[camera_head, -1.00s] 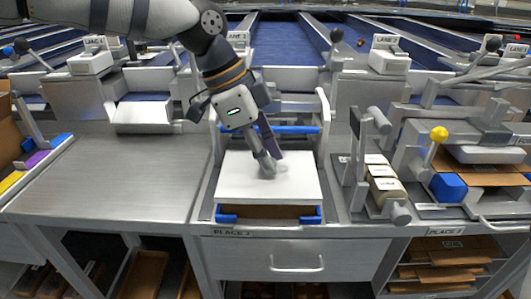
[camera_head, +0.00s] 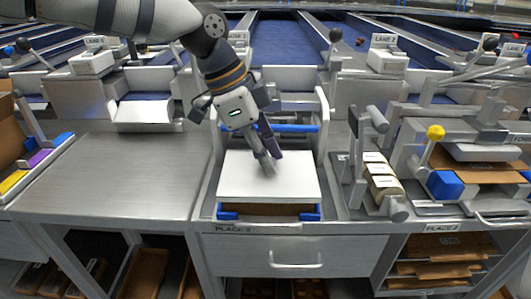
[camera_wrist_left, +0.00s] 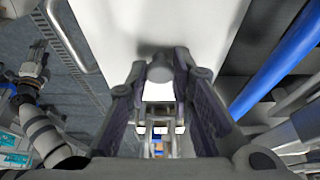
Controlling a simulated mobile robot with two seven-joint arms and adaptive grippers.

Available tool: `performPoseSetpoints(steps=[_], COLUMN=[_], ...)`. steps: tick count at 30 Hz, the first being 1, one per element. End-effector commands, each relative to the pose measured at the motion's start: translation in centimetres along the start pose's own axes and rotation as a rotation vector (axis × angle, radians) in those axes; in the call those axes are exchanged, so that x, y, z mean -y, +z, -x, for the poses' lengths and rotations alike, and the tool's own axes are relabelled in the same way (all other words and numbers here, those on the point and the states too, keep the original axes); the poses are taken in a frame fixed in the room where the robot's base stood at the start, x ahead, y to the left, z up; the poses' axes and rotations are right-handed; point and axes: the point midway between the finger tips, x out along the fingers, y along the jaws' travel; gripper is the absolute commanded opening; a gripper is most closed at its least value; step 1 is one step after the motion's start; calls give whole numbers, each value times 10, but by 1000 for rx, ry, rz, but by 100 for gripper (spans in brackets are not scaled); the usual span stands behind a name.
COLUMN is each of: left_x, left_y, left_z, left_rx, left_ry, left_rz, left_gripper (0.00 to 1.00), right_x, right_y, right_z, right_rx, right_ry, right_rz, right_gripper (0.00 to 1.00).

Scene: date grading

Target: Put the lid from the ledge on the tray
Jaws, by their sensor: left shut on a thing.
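The white, flat lid (camera_head: 246,185) lies level over the brown tray (camera_head: 268,210) at the middle station in the head view. The tray's front wall shows under the lid's front edge; whether they touch I cannot tell. Blue corner pieces (camera_head: 228,212) flank the tray's front. My left gripper (camera_head: 268,163) comes down from above and is shut on the lid's knob near the lid's middle. In the left wrist view the grey knob (camera_wrist_left: 160,68) sits between the two fingers, with the white lid (camera_wrist_left: 115,25) behind it. My right gripper is small and unclear at the left there.
A bare steel counter (camera_head: 130,170) is free to the left. A blue bar (camera_head: 290,129) and side rails stand behind and beside the lid.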

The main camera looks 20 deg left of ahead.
Motion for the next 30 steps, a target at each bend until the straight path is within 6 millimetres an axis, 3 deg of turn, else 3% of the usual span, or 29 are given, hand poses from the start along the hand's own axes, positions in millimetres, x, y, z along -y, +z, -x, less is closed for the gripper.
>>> performPoseSetpoints(steps=[30], left_x=[0], left_y=[3], left_z=[-7], left_rx=[0], left_ry=[1], left_rz=[0], left_gripper=[1], right_x=[0], right_y=[0], right_z=[0], right_rx=[-2], right_ry=[0], right_rz=[0], right_gripper=[46])
